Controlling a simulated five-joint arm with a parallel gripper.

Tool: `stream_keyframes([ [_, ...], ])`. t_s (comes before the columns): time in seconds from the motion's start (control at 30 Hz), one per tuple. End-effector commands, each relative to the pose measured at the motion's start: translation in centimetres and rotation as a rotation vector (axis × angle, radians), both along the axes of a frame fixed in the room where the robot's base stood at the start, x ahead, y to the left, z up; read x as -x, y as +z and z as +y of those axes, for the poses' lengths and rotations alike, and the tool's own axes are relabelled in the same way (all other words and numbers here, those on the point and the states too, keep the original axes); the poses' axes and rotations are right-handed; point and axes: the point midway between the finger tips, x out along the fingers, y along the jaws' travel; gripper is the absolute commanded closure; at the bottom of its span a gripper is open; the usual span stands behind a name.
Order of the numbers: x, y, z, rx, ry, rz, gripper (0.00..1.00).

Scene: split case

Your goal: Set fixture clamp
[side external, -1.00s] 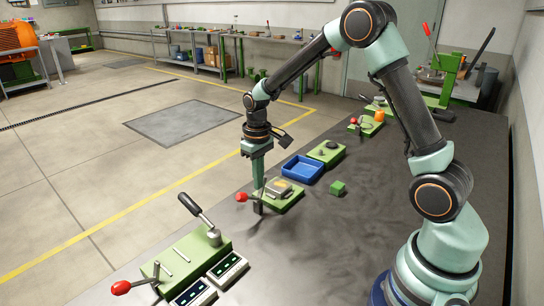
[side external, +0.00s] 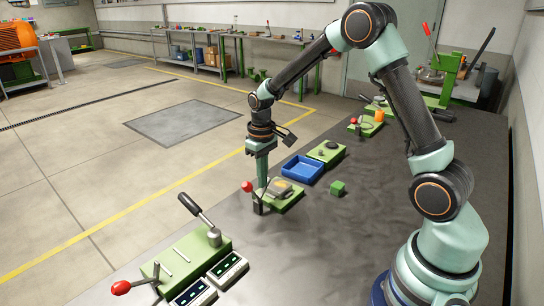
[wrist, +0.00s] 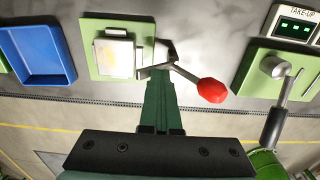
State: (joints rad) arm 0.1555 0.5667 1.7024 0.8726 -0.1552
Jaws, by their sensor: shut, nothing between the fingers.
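The fixture is a green base (side external: 289,204) with a pale block (side external: 280,188) on top; the base (wrist: 103,25) and block (wrist: 113,55) also show in the wrist view. The clamp lever has a red knob (side external: 247,186), which stands up at the left of the base; the knob shows in the wrist view (wrist: 212,90) too. My gripper (side external: 261,190) is shut and empty, pointing down at the lever side of the fixture. In the wrist view its fingertips (wrist: 158,76) overlap the lever's pivot end. I cannot tell if they touch the lever.
A blue tray (side external: 303,168) and another green fixture (side external: 326,152) stand behind. A green cube (side external: 338,188) lies to the right. A larger green fixture with levers (side external: 188,247) and two display boxes (side external: 228,268) are in front. The dark table is clear at the centre right.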

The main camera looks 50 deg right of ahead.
Motion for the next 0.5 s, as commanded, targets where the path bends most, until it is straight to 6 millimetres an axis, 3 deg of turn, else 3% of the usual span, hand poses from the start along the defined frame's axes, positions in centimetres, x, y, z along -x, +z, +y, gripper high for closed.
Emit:
stream_keyframes([
  [0.5, -0.01, -0.26, -0.71, 0.000, 0.000, 0.000, 1.00],
])
